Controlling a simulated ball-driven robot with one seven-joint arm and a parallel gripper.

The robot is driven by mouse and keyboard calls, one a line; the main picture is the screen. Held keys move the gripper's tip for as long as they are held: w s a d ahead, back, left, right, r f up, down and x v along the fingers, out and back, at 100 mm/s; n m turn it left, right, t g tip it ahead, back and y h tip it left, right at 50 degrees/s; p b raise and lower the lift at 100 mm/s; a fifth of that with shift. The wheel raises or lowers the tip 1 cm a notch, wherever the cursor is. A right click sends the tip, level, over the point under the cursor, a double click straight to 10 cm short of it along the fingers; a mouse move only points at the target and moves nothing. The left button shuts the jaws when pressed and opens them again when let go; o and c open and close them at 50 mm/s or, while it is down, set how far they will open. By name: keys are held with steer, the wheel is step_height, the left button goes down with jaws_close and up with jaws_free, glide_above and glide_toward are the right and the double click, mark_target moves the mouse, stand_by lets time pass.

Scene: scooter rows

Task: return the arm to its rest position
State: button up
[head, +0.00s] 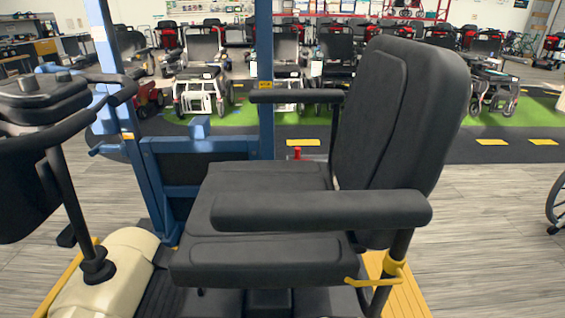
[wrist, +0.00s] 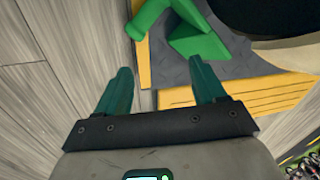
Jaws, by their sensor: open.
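My gripper (wrist: 160,66) shows in the wrist view with its two teal fingers apart and nothing between them. Beyond the fingertips are a green part (wrist: 198,40), a dark textured surface and yellow slatted edging (wrist: 245,100). I cannot tell how far the fingers are from these. The head view does not show my arm or gripper. A mobility scooter fills its middle, with a black seat (head: 265,205), a tall backrest (head: 400,120), a near armrest (head: 320,210) and a cream front body (head: 105,275).
The scooter's black tiller (head: 65,190) stands at left. A blue frame (head: 265,60) rises behind the seat. Several scooters and powered chairs line a green floor strip (head: 350,122) at the back. Wood-look floor (head: 490,240) is open at right, with part of a wheel (head: 556,205) at the edge.

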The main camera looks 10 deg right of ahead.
steer(key=s+a+r+n, duration=0.2)
steer(key=s+r+n, duration=0.35)
steer(key=r, duration=0.35)
steer(key=s+a+r+n+g, duration=0.1)
steer(key=s+a+r+n, duration=0.1)
steer(key=s+r+n, duration=0.5)
steer(key=s+a+r+n, duration=0.2)
steer(key=s+r+n, duration=0.25)
steer(key=r, duration=0.55)
step_height(320, 180, up, 31)
steer(key=w+p, duration=0.1)
steer(key=p, duration=3)
steer(key=shift+d+r+p, duration=0.1)
steer(key=shift+r+p, duration=0.2)
steer(key=shift+p, duration=0.1)
steer(key=shift+c, duration=1.1)
